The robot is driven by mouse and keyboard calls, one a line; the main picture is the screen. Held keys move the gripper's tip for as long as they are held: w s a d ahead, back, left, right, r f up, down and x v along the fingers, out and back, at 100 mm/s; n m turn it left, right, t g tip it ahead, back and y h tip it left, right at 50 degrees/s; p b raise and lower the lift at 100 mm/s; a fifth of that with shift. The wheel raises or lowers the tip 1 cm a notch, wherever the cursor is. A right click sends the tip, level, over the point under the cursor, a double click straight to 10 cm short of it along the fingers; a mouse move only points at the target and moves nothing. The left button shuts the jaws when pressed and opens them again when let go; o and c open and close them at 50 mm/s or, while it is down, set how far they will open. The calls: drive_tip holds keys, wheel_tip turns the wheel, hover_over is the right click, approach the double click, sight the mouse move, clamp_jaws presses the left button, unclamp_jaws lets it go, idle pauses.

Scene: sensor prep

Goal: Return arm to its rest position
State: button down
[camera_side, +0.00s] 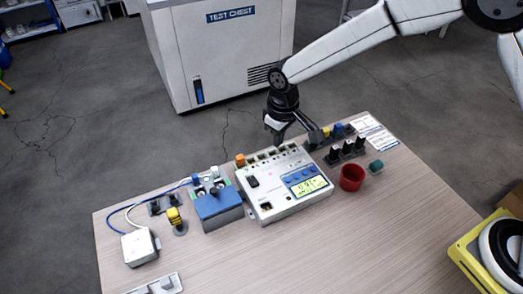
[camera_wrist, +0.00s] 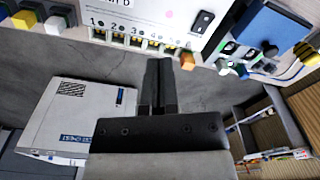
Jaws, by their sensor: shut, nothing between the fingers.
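My gripper (camera_side: 278,134) is at the far edge of the white instrument box (camera_side: 268,206), near its row of numbered sockets. In the wrist view my gripper (camera_wrist: 158,62) shows dark fingers pressed together with nothing between them. The tips are just short of the socket row on the instrument box (camera_wrist: 165,18); I cannot tell whether they touch it. An orange plug (camera_side: 240,160) stands at the left end of the row, and it also shows in the wrist view (camera_wrist: 187,61). The box's display is lit yellow-green.
A blue box (camera_side: 218,207) with cables and a white junction box (camera_side: 138,248) stand at the left. A red cup (camera_side: 352,178) and black holders (camera_side: 345,152) are at the right. The front of the wooden table (camera_side: 330,250) is clear. A test chest (camera_side: 220,50) stands behind.

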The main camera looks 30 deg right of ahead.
drive_tip(key=s+d+r+m+t, duration=0.1)
drive_tip(key=s+d+r+m, duration=0.1)
drive_tip(key=s+d, duration=0.7)
drive_tip(key=s+d+r+m+t, duration=0.1)
drive_tip(key=s+d+r+m, duration=0.1)
drive_tip(key=s+d, duration=0.7)
drive_tip(key=shift+d+r+m, duration=0.4)
drive_tip(key=shift+d+r, duration=0.3)
drive_tip(key=shift+d, duration=0.4)
